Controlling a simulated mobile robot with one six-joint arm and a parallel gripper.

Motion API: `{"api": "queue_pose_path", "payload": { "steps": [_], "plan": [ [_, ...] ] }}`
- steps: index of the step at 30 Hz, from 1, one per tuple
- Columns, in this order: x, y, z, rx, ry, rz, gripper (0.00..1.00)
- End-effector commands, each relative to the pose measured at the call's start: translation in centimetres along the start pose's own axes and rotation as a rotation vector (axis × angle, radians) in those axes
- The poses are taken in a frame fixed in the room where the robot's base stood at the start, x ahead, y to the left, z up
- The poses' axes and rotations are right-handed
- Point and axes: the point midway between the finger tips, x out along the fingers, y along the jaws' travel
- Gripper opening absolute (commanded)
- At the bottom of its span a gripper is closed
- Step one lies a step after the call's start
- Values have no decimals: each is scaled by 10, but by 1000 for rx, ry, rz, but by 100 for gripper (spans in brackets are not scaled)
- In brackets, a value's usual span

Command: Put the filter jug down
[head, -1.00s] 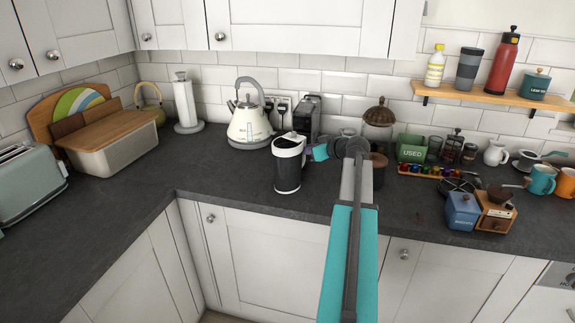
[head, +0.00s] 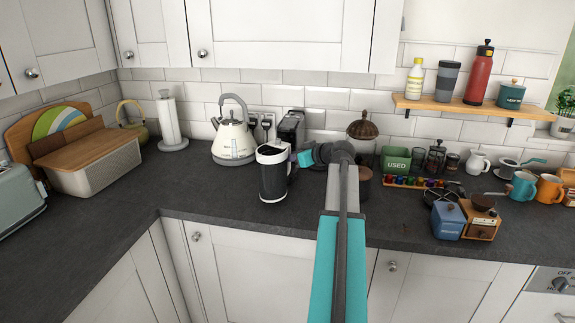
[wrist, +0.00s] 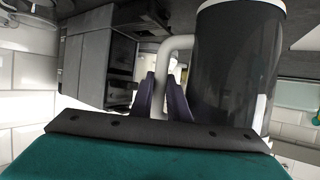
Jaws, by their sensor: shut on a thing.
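The filter jug (head: 273,176) is dark-bodied with a white rim and base band. In the head view it appears upright over the worktop (head: 110,240), in front of the kettle. I cannot tell whether its base touches the worktop. My gripper (head: 297,158) is at the jug's right side, largely hidden behind my arm. In the wrist view, the dark fingers of my gripper (wrist: 165,98) are closed around the pale handle (wrist: 172,45), with the jug's dark body (wrist: 235,65) beside them on the right.
The cream kettle (head: 233,141) and a dark machine (head: 291,129) stand behind the jug. The green USED box (head: 396,160), a capsule row (head: 415,183), a blue box (head: 449,221) and a grinder (head: 481,222) stand to the right.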

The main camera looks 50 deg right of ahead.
Motion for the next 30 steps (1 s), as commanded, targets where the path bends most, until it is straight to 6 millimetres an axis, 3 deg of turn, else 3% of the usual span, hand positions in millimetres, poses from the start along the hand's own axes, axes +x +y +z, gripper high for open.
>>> {"api": "queue_pose_path", "payload": {
  "steps": [2,11,30],
  "plan": [
    [-3,0,-6,-1,2,0,0],
    [-24,-22,2,1,2,0,0],
    [-90,-83,20,-1,3,0,0]
  ]
}}
